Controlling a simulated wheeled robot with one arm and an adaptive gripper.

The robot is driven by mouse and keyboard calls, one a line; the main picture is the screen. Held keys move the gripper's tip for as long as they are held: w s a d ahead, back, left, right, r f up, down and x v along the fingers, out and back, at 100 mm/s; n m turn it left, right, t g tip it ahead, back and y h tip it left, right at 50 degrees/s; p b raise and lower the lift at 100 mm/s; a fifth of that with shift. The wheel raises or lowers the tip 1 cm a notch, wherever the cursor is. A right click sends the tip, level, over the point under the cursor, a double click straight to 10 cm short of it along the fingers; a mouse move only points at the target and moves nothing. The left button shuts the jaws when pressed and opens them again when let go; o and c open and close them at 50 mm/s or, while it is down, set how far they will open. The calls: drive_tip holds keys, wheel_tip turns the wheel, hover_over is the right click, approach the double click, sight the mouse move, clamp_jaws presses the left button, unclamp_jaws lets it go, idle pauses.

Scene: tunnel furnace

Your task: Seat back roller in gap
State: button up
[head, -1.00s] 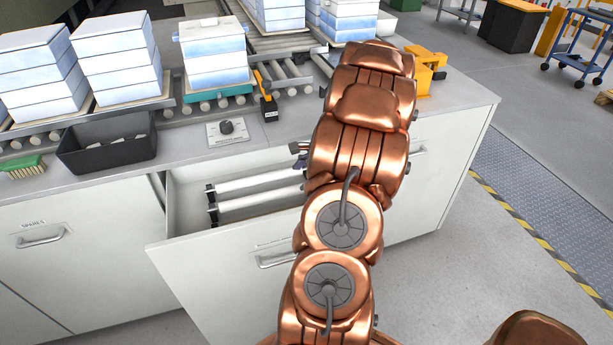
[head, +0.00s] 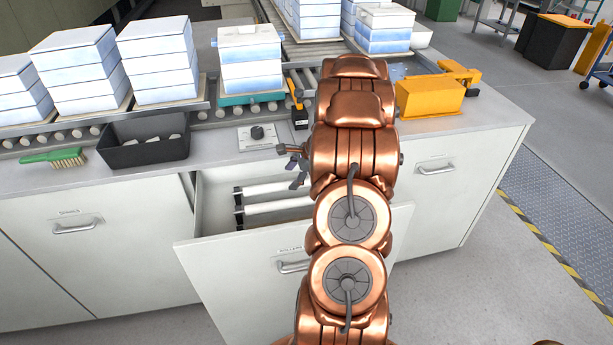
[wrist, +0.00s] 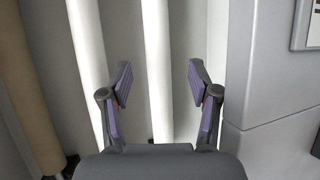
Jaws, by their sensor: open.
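Two white rollers lie side by side in the open drawer (head: 222,227): a back one (head: 276,190) and a front one (head: 277,208). Their right ends are hidden behind my arm. My gripper (head: 291,163) is open and empty above the drawer, by its back edge. In the wrist view my open gripper (wrist: 158,85) has one white roller (wrist: 157,65) behind the space between its fingers. A second white roller (wrist: 88,65) shows left of the left finger, and a tan cylinder (wrist: 30,95) further left. The conveyor (head: 305,82) runs behind the counter; I cannot make out the gap in it.
White-blue block stacks (head: 158,62) stand on the conveyor. On the counter are a black bin (head: 145,152), a green brush (head: 55,157), a dial panel (head: 260,137) and a yellow block (head: 430,97). The drawer front juts out around my arm.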

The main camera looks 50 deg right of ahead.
sight(287, 182)
drive_tip(key=shift+x, duration=2.25)
drive_tip(key=shift+s, duration=0.1)
clamp_jaws()
drive_tip(key=shift+d+r+p, duration=0.1)
drive_tip(key=shift+p, duration=0.3)
